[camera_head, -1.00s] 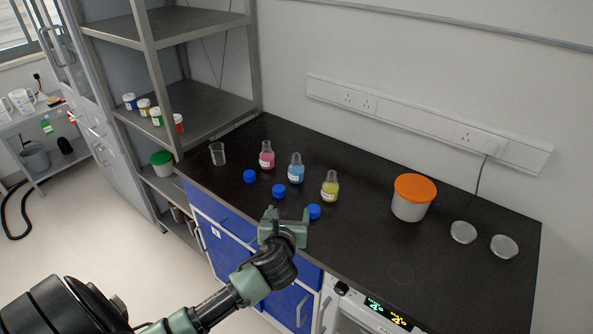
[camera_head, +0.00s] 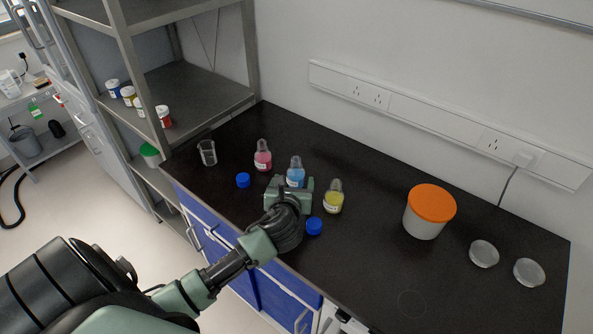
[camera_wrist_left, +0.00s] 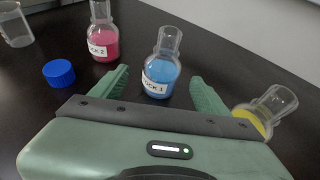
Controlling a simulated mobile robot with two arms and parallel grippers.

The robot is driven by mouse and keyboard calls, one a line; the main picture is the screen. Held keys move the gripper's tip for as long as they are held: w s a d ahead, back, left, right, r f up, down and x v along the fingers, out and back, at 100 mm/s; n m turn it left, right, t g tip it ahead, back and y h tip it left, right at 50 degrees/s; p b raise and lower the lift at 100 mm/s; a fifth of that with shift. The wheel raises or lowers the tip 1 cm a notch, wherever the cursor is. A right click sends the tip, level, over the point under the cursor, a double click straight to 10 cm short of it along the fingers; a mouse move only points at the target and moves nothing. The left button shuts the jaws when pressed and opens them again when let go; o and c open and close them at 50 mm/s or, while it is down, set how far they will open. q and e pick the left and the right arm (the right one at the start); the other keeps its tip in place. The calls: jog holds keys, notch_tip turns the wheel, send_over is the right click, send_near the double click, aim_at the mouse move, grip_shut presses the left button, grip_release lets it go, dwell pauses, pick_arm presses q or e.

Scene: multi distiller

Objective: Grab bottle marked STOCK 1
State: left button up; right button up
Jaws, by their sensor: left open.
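The bottle marked STOCK 1 (camera_wrist_left: 160,76) holds blue liquid and stands upright on the dark bench. In the head view the blue bottle (camera_head: 295,172) stands just behind my left gripper (camera_head: 290,184), which partly covers its lower part. My left gripper is open. In the left wrist view its green fingers (camera_wrist_left: 158,88) lie on either side of the blue bottle, with a gap visible to each side. The label on the bottle faces the gripper. My right gripper is not in view.
A pink bottle (camera_head: 262,156), labelled 2, stands left of the blue one and a yellow bottle (camera_head: 333,198) stands close at right. Blue caps (camera_head: 243,180) (camera_head: 314,226) lie nearby. A beaker (camera_head: 207,153) and an orange-lidded tub (camera_head: 428,212) stand farther off.

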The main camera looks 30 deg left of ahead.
aim_at(295, 180)
pick_arm(q)
jog(key=shift+x, duration=0.75)
jog(key=x, duration=0.3)
jog(key=shift+w+f, duration=0.3)
jog(key=shift+w, duration=0.1)
jog(key=c, duration=1.4)
grip_shut()
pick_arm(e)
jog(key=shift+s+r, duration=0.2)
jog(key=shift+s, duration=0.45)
pick_arm(q)
jog(key=shift+r, duration=0.15)
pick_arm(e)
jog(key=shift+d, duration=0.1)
